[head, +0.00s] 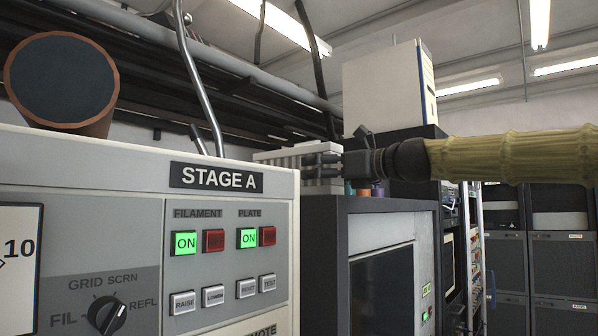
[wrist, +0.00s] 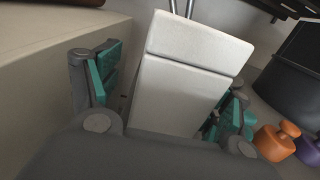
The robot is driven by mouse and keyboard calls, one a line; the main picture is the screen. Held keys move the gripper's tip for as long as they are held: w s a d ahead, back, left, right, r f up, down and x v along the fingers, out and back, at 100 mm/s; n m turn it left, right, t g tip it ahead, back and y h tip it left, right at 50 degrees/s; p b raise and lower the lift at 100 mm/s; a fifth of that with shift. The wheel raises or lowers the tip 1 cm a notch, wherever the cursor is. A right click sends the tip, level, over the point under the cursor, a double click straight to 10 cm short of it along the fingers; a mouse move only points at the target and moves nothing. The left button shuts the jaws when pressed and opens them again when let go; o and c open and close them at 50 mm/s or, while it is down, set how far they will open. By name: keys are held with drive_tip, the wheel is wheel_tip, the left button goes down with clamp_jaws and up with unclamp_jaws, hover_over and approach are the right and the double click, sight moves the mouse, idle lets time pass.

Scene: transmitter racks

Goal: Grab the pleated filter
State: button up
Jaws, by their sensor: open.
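The pleated filter (head: 291,158) looks like a pale block with ridged sides. It stands on top of the dark cabinet, just right of the STAGE A panel in the head view. In the wrist view a plain white block (wrist: 183,88), which seems to be the same filter, fills the space between my fingers. My gripper (head: 322,160) reaches in from the right and is open, with one teal-padded finger on each side of the block. The wrist view shows a gap at the left finger; contact at the right finger is unclear. My gripper hides part of the filter.
Orange (wrist: 277,137) and purple (wrist: 309,150) knobbed objects stand close to the right finger. The STAGE A cabinet (head: 150,160) rises at the left, with a round brown-rimmed cylinder (head: 62,82) on it. A tall white box (head: 385,85) stands behind my wrist.

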drive_tip(key=shift+w+f, duration=0.2)
drive_tip(key=shift+w, duration=0.1)
drive_tip(key=c, duration=0.9)
drive_tip(key=shift+s+r, duration=0.1)
drive_tip(key=shift+r, duration=0.05)
drive_tip(key=c, duration=0.3)
